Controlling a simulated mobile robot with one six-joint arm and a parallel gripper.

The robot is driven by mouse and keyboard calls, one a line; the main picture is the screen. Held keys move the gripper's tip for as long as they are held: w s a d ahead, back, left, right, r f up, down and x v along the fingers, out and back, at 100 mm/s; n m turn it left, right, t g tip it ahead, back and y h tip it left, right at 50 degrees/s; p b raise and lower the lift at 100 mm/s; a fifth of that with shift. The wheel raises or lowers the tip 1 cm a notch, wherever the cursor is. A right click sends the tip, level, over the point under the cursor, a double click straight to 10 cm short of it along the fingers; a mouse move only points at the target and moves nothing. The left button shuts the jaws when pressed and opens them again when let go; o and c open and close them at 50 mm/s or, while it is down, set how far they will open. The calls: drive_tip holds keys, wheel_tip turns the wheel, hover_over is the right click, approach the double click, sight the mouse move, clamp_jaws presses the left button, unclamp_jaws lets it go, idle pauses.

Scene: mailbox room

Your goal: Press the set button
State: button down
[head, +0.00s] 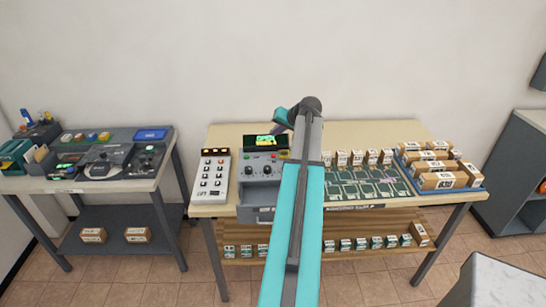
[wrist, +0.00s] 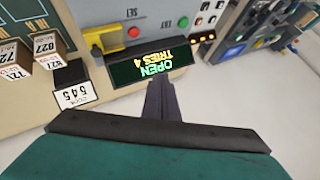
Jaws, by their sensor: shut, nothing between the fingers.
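The grey control box (head: 263,165) stands on the middle table. In the wrist view its panel appears upside down. A red button (wrist: 133,32) sits near the SET label (wrist: 131,13), and a green button (wrist: 183,22) sits to its right. The lit display (wrist: 152,64) shows OPEN above a line about tries; it also shows in the head view (head: 265,142). My gripper (wrist: 158,84) is shut and empty, its fingertips close to the display's edge in the wrist view and apart from the red button. In the head view my arm hides part of the area.
A white keypad (head: 213,176) stands left of the control box. To the right are green cards (head: 368,187), several small boxes and a blue tray (head: 477,187) of parcels. A second table with devices (head: 108,160) stands at left. A wall is behind.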

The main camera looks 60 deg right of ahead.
wheel_tip(320, 180, down, 6)
drive_tip(key=shift+r+b, duration=0.1)
drive_tip(key=shift+b, duration=1)
drive_tip(key=shift+f+b, duration=0.7)
drive_tip(key=shift+f, duration=0.35)
drive_tip(key=shift+f, duration=0.25)
idle(0.5)
drive_tip(key=shift+f+b, duration=0.2)
drive_tip(key=shift+b, duration=0.15)
drive_tip(key=shift+f+b, duration=0.35)
drive_tip(key=shift+f, duration=0.1)
idle(0.9)
drive_tip(key=shift+r, duration=0.15)
drive_tip(key=shift+r+p, duration=0.35)
drive_tip(key=shift+r, duration=0.35)
drive_tip(key=shift+r, duration=0.1)
idle(0.3)
drive_tip(key=shift+r+p, duration=1.05)
drive_tip(key=shift+r, duration=1.4)
